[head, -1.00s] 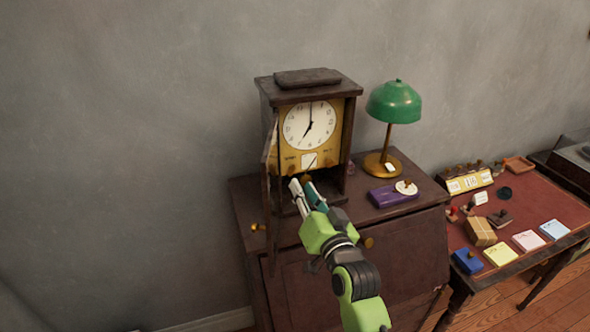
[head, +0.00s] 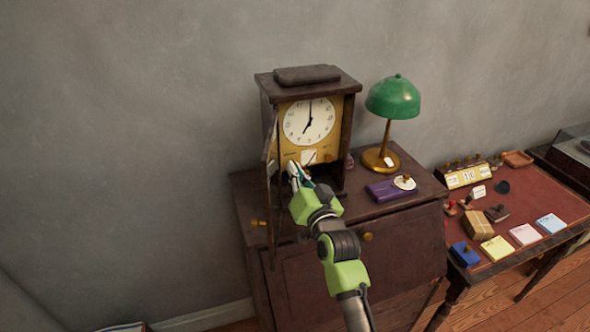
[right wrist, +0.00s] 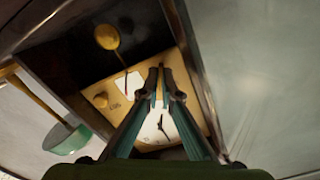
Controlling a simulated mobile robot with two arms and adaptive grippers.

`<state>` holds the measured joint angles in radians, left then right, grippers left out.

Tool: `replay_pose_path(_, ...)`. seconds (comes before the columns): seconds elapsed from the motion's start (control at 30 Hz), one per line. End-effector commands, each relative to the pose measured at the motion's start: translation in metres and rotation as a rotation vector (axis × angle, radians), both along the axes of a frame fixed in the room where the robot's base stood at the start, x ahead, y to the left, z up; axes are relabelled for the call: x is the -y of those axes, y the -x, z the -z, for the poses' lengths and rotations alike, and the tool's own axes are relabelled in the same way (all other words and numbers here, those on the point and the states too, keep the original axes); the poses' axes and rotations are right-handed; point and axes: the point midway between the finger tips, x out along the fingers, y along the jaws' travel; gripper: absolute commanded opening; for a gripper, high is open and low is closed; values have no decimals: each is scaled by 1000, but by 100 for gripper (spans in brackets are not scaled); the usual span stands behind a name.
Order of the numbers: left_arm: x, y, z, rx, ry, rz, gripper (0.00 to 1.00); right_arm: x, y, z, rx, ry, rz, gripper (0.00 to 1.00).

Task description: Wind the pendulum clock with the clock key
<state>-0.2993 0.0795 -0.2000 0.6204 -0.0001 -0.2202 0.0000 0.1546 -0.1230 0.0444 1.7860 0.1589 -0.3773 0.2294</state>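The pendulum clock (head: 328,132) stands upright on the cabinet, its glazed door (head: 270,160) swung open to the left. Its white dial reads about seven. My right gripper (head: 297,170) is at the lower left of the brass dial plate. In the right wrist view, which looks upside down, the right gripper's fingertips (right wrist: 160,72) are almost together before the plate (right wrist: 190,85). A thin brass-coloured strip shows between them, apparently the clock key, mostly hidden. A round brass knob (right wrist: 100,100) is on the plate beside a white card. The pendulum bob (right wrist: 107,37) hangs in the case. My left gripper is out of view.
A green lamp (head: 393,97) and a purple box (head: 390,191) stand right of the clock on the cabinet (head: 345,280). The open door is close to my gripper's left. A desk (head: 535,195) with stamps and paper pads is further right.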

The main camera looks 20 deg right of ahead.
Motion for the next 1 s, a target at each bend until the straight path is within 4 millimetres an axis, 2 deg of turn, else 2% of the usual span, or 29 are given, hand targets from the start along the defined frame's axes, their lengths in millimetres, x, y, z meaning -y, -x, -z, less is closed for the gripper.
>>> replay_pose_path(0.13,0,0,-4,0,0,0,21,0,0,-2,-2,-31,0,0)
replay_pose_path(0.3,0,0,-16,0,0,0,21,-1,0,-2,-9,-187,0,0)
replay_pose_path(0.53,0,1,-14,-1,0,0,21,-1,0,0,-6,-198,-1,0)
replay_pose_path(0.6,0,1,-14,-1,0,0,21,-1,0,0,-6,-197,-1,17)
replay_pose_path(0.63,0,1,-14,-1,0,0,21,-1,0,0,-6,-197,-1,22)
replay_pose_path(1.0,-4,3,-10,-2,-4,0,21,0,2,0,-7,-196,0,22)
